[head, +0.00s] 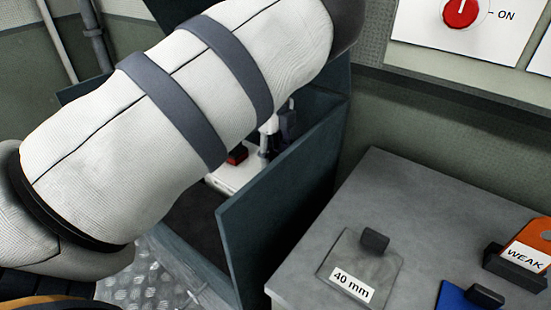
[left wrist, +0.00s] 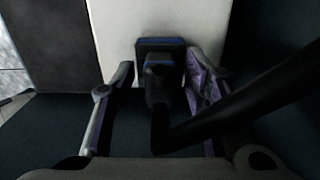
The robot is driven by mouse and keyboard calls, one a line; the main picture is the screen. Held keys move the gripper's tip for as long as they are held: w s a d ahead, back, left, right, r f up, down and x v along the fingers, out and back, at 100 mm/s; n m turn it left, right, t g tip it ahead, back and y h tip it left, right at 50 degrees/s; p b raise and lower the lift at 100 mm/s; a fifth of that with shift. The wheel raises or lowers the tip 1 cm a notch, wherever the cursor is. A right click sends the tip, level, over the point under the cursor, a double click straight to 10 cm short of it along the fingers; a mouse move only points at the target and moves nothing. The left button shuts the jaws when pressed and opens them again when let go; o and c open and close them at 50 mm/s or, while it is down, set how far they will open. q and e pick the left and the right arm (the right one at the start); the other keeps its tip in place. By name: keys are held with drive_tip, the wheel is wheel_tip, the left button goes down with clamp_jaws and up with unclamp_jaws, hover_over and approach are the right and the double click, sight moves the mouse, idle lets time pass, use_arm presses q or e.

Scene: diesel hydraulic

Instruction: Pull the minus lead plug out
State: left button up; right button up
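The plug (left wrist: 160,52), a dark block with blue edges, sits at a pale surface in the left wrist view, with a thick black cable (left wrist: 240,105) running from it to the right. My left gripper (left wrist: 159,66) is open around the plug, one finger on each side. A gap shows at the left finger; the right finger is very close, and I cannot tell if it touches. In the head view my left arm hides most of this area; only a small pale part of the gripper (head: 268,134) shows below it. My right gripper is not in view.
A teal open box (head: 275,215) with high walls surrounds a white-topped unit (head: 232,180) bearing a red block (head: 237,155). A grey bench (head: 330,235) to the right holds a 40 mm plate (head: 345,282), a blue piece (head: 455,297) and an orange WEAK tag (head: 530,240).

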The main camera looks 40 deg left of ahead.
sight(273, 152)
use_arm(q)
clamp_jaws()
drive_tip(key=shift+r, duration=0.15)
drive_tip(key=shift+r+p, duration=0.7)
drive_tip(key=shift+r, duration=1.05)
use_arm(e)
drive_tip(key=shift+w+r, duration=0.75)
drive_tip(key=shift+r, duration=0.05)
use_arm(q)
drive_tip(key=shift+r+p, duration=0.6)
drive_tip(key=shift+r, duration=1.45)
drive_tip(key=shift+f, duration=0.1)
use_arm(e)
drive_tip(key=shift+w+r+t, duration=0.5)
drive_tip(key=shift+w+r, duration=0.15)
